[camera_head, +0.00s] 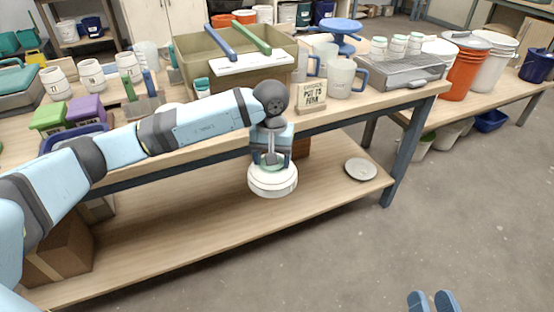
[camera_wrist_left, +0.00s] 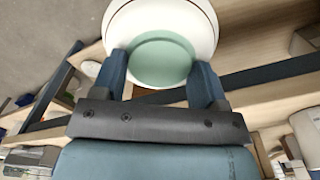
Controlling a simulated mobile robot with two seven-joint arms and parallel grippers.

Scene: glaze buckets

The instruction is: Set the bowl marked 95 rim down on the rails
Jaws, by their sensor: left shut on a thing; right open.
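My left gripper (camera_head: 271,160) points down in front of the table edge, shut on a white bowl (camera_head: 273,182) with a narrower green round part facing the gripper. In the left wrist view the fingers (camera_wrist_left: 162,85) flank the green part of the bowl (camera_wrist_left: 190,22); no number shows on it. The bowl hangs below tabletop height. The rails, one blue (camera_head: 220,42) and one green (camera_head: 251,38), lie across an olive basin (camera_head: 190,62) on the table and look empty. My right gripper (camera_head: 433,301) is open and empty at the bottom right, over the floor.
A small sign (camera_head: 312,97) and mugs (camera_head: 340,76) stand right of the basin, with a wire rack (camera_head: 402,72) beyond. White jars (camera_head: 92,74) and green and purple boxes (camera_head: 86,108) stand at left. A white dish (camera_head: 361,169) lies on the lower shelf (camera_head: 190,235).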

